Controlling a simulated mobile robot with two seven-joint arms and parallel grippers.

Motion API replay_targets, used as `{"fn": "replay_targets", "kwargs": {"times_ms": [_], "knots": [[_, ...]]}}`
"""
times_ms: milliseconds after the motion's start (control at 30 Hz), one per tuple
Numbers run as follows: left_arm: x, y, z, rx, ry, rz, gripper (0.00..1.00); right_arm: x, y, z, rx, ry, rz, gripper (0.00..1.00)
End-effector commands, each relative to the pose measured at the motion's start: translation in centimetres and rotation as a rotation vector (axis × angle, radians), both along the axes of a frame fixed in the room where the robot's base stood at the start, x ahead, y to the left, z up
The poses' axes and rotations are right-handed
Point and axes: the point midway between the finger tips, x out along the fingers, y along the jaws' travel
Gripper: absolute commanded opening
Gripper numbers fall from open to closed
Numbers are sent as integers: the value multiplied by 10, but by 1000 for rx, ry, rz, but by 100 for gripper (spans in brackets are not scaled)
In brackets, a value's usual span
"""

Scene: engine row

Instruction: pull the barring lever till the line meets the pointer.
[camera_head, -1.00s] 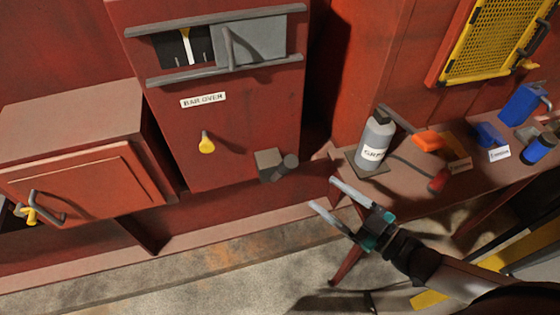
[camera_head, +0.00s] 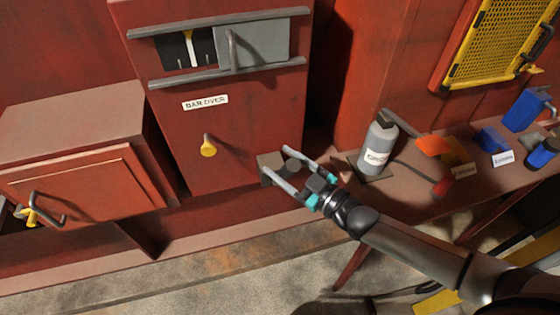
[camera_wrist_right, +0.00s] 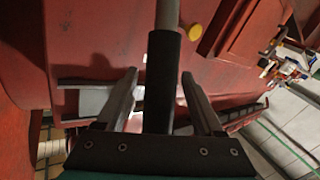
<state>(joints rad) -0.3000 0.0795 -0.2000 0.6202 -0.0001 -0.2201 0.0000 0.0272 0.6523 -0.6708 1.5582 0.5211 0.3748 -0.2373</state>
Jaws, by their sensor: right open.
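The barring lever (camera_head: 291,166) stands out from a dark square block (camera_head: 267,168) low on the red BAR OVER housing. In the right wrist view its black grip (camera_wrist_right: 161,85) lies between my fingers, with a paler grey shaft beyond. My right gripper (camera_head: 289,157) is open, one finger on each side of the lever; gaps show on both sides in the wrist view (camera_wrist_right: 160,90). A yellow pointer (camera_head: 189,44) hangs in the dark window at the top of the housing. Pale thin marks show below it; I cannot tell which is the line. My left gripper is out of view.
A grey sliding cover (camera_head: 260,45) with a handle fills the window's right part. A yellow knob (camera_head: 208,149) juts out below the BAR OVER label (camera_head: 205,102). A grey bottle (camera_head: 378,148) stands on the bench right of my gripper. A red cabinet (camera_head: 80,180) is at left.

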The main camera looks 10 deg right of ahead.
Motion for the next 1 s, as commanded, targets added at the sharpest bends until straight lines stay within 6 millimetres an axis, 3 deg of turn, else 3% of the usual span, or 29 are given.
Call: {"fn": "replay_targets", "kwargs": {"times_ms": [433, 1000], "knots": [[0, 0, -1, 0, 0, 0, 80, 8, 5, 0, 0, 0, 1, 69], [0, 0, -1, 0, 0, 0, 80, 8, 5, 0, 0, 0, 1, 5]]}}
